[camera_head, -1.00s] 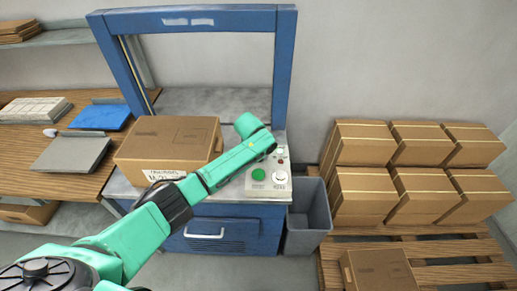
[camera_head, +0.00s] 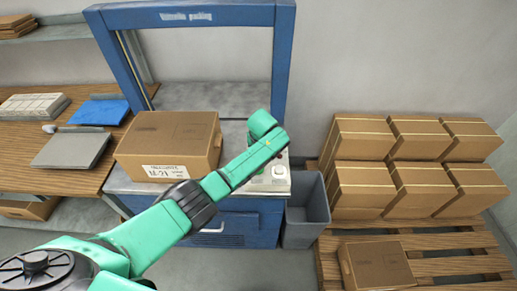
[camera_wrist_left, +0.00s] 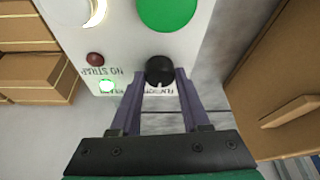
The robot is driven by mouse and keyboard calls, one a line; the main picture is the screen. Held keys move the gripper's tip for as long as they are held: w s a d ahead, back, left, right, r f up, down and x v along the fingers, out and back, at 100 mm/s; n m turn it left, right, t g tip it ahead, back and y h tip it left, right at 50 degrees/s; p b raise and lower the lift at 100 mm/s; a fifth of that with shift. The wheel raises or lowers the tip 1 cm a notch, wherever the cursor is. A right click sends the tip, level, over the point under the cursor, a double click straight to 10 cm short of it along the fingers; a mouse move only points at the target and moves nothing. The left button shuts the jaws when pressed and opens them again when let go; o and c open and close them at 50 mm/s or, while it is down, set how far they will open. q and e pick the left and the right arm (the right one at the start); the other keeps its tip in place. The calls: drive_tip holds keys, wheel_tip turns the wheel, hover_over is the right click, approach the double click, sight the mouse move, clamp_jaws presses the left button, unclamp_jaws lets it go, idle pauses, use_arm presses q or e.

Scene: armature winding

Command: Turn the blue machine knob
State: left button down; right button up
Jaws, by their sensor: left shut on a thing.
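The blue machine (camera_head: 284,60) has a tall blue frame and a light control panel (camera_head: 279,185) at its front right corner. My left arm reaches across the panel in the head view and hides much of it, with the knob and gripper out of sight there. In the left wrist view the small round black knob (camera_wrist_left: 160,69) stands on the white panel, near printed labels that read upside down. My left gripper (camera_wrist_left: 160,80) is shut on the knob, one finger at each side. My right gripper is in neither view.
A large green button (camera_wrist_left: 167,12), a white button (camera_wrist_left: 85,8), a red button (camera_wrist_left: 95,59) and a lit green lamp (camera_wrist_left: 107,86) sit near the knob. A cardboard box (camera_head: 168,145) lies on the machine. A grey bin (camera_head: 307,212) stands right of it, beside stacked boxes (camera_head: 362,190).

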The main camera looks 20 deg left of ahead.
use_arm(q)
drive_tip(key=shift+c, duration=1.9)
unclamp_jaws()
drive_tip(key=v, duration=1.4)
drive_tip(key=shift+s+r+b, duration=0.2)
drive_tip(key=shift+r+b, duration=0.05)
drive_tip(key=shift+b, duration=0.05)
drive_tip(key=shift+d, duration=0.1)
